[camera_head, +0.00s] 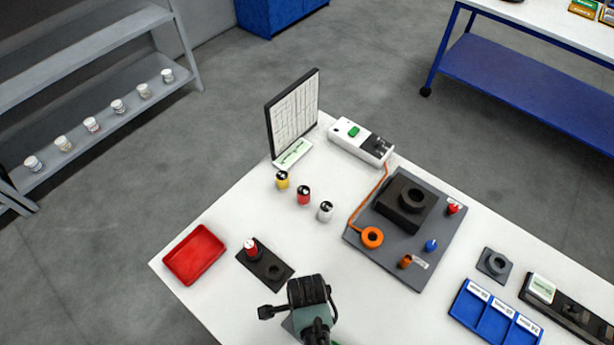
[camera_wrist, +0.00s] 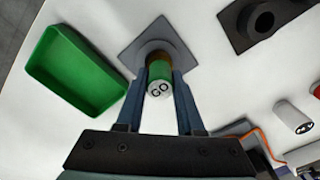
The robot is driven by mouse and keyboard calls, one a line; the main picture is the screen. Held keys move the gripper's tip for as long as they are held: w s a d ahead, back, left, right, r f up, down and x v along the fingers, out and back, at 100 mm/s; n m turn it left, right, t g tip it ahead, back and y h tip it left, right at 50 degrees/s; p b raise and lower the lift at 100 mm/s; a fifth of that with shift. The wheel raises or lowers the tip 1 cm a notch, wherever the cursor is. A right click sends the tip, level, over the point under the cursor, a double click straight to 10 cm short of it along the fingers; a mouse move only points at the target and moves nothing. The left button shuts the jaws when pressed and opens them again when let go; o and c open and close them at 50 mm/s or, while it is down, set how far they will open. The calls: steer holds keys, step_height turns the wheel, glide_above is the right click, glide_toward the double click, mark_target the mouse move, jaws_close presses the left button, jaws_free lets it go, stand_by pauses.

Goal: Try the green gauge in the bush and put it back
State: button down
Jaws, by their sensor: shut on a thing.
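My gripper (camera_head: 311,290) points down over the near part of the white table. In the wrist view my gripper (camera_wrist: 160,90) is shut on the green gauge (camera_wrist: 159,72), whose white end marked GO faces the camera. The gauge stands at the bush on a grey square plate (camera_wrist: 185,55); its far end is hidden, so I cannot tell how deep it sits. In the head view my gripper hides the gauge. A black two-socket holder (camera_head: 272,274) has a red gauge (camera_head: 251,248) in one socket; the other socket is empty.
A green tray (camera_wrist: 75,75) lies close left of the plate in the wrist view. A red tray (camera_head: 195,254) is at the left edge. Yellow (camera_head: 282,180), red (camera_head: 304,195) and white (camera_head: 325,211) cylinders stand mid-table. A dark fixture board (camera_head: 425,250) and blue bins (camera_head: 495,315) are to the right.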

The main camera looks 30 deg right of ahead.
steer(key=shift+r+p, duration=2.3)
steer(key=shift+r, duration=1.2)
